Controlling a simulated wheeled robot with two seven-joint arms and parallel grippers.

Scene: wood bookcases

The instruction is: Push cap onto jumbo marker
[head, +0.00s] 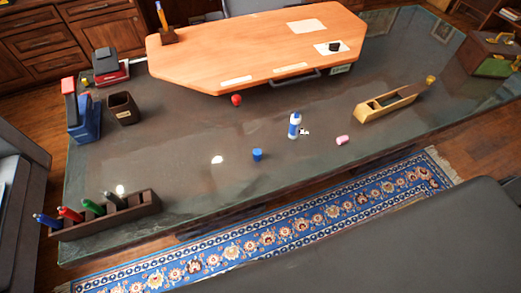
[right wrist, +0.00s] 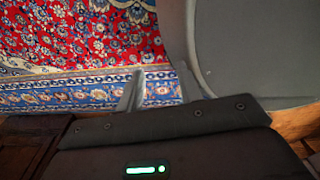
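A short blue cylinder (head: 257,154), which looks like the cap, sits on the dark glossy desk. A white and blue upright object (head: 295,125) stands to its right and a little farther back; it may be the jumbo marker, but it is too small to be sure. Blue, red, green and dark markers lean in a dark wooden rack (head: 148,205) at the desk's near left. My right gripper (right wrist: 158,88) shows only in the right wrist view. Its two grey fingers are apart with rug visible between them, and it is empty. My left gripper is not in view.
The desk (head: 190,190) also holds a pink piece (head: 342,140), a red ball-like item (head: 236,100), a wooden plane (head: 388,103) and a dark cup (head: 123,108). A raised wooden top (head: 230,50) stands behind. The near middle is mostly clear.

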